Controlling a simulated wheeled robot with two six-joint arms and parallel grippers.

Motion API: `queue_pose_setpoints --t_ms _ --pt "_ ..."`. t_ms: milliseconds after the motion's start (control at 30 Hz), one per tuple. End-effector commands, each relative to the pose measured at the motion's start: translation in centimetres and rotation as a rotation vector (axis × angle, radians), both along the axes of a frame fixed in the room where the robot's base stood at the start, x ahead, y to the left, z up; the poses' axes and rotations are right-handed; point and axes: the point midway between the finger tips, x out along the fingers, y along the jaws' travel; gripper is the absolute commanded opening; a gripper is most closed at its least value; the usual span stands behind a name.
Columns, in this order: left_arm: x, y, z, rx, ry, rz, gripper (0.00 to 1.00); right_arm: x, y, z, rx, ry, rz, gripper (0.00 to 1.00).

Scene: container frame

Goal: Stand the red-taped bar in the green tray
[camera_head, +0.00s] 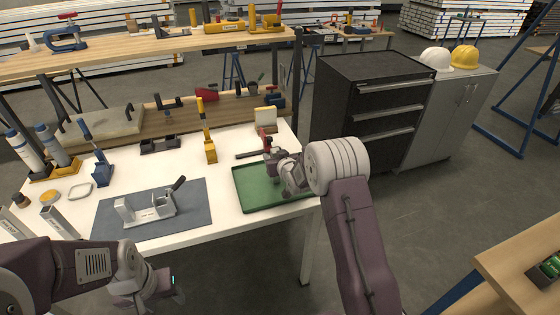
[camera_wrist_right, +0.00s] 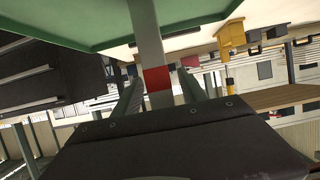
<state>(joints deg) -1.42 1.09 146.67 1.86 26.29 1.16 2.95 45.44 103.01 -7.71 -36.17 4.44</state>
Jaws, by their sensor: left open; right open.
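The green tray (camera_head: 262,190) lies on the front right corner of the white table. In the right wrist view the tray (camera_wrist_right: 190,20) shows along the top. The grey bar with a red tape band (camera_wrist_right: 157,78) runs from over the tray down between the fingers of my right gripper (camera_wrist_right: 160,95). The fingers are open on either side of the bar. Its tray end is outside that view, so I cannot tell its contact there. In the head view my right gripper (camera_head: 285,178) is over the tray and hides most of the bar. My left gripper (camera_head: 165,288) is open and empty, low before the table.
A grey mat (camera_head: 190,222) with a white fixture lies left of the tray. A black drawer cabinet (camera_head: 365,95) stands behind the table on the right.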

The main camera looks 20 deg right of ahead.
Motion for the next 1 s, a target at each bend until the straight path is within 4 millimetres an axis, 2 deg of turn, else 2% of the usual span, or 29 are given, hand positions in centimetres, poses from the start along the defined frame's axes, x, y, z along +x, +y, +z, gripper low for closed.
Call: queue_pose_setpoints --t_ms 200,400,533,767,867,967,1000 --pt "0.0 0.0 -0.2 0.000 0.000 0.000 0.54 -4.7 -0.2 2.0 0.001 -0.001 -0.001 0.49" --pt "0.0 0.0 -0.3 0.000 0.000 0.000 0.54 -7.9 -0.3 3.3 0.000 -0.001 -0.001 0.49" --pt "0.0 0.0 -0.3 0.000 0.000 0.000 0.54 -8.9 -0.3 3.6 0.000 -0.001 0.000 0.49" --pt "0.0 0.0 -0.3 0.000 0.000 0.000 0.54 -9.0 -0.3 3.7 0.000 -0.001 0.000 0.49" --pt "0.0 0.0 -0.3 0.000 0.000 0.000 0.54 -9.9 -0.3 3.2 -0.003 0.050 -0.006 0.49" --pt "0.0 0.0 -0.3 0.000 0.000 0.000 0.54 -14.4 0.0 0.7 -0.010 0.262 -0.024 0.49" --pt "0.0 0.0 -0.3 0.000 0.000 0.000 0.54 -17.3 0.2 -0.5 -0.012 0.379 -0.031 0.49"
